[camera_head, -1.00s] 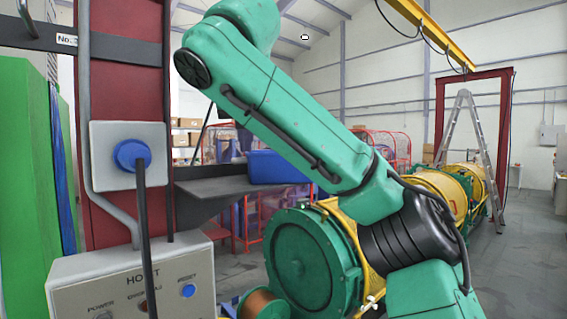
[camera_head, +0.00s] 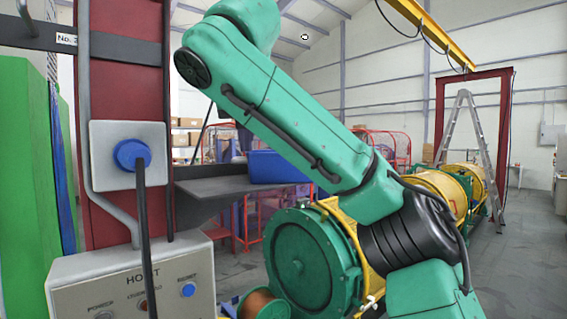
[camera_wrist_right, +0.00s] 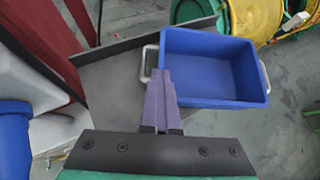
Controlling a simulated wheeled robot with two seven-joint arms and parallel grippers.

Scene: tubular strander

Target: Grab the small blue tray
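The small blue tray (camera_head: 275,168) rests on a dark grey shelf (camera_head: 215,188) in the head view, partly hidden by my right arm. In the right wrist view the tray (camera_wrist_right: 212,68) is empty, with a light metal handle (camera_wrist_right: 148,62) on its left end and another at its right end. My right gripper (camera_wrist_right: 163,78) shows as two purple fingers close together, with no clear gap. They overlap the tray's near left corner beside the left handle. Whether the tips touch the tray, I cannot tell. My left gripper is in neither view.
A hoist control box (camera_head: 130,280) and a grey socket box (camera_head: 125,155) with a black cable stand at left. A large green and yellow machine (camera_head: 305,260) is below and right of the shelf. A ladder (camera_head: 470,150) stands farther back.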

